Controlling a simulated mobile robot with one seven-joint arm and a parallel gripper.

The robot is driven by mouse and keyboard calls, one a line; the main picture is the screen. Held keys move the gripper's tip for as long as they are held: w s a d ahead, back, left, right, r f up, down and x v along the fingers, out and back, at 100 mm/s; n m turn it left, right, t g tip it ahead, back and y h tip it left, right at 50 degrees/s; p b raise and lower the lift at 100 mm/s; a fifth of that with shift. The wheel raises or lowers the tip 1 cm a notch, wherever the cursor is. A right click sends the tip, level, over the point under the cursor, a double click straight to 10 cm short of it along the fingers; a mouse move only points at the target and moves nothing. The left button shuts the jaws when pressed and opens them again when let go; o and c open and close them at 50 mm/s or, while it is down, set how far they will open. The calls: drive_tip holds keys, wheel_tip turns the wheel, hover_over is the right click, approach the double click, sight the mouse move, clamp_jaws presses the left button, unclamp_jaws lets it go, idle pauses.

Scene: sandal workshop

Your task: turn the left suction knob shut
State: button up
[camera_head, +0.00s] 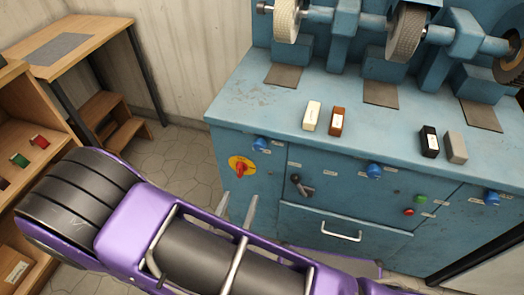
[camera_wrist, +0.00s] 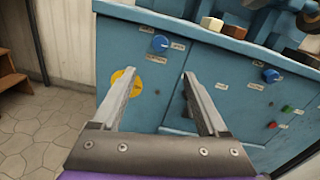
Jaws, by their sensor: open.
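The left suction knob (camera_head: 260,144) is a blue knob on the cabinet's front, near its upper left corner. In the wrist view the same knob (camera_wrist: 160,43) shows whole, just above the gap between the fingertips, with small labels beside and below it. My gripper (camera_head: 237,207) is open and empty, in front of the cabinet and lower than the knob in the head view. Its two fingers (camera_wrist: 162,76) point toward the panel and stand apart from the knob. The knob's exact turn cannot be told.
A red switch on a yellow disc (camera_head: 240,169) sits below left of the knob, partly behind a finger in the wrist view. A black lever (camera_head: 301,186), another blue knob (camera_head: 374,170) and a drawer handle (camera_head: 341,236) are to the right. A wooden shelf (camera_head: 20,190) stands left.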

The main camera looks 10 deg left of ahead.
sight(258, 148)
drive_tip(key=w, duration=1.1)
drive_tip(key=w+b, duration=0.1)
drive_tip(key=w, duration=0.4)
drive_tip(key=shift+w+d, duration=0.3)
drive_tip(key=shift+w, duration=0.05)
clamp_jaws()
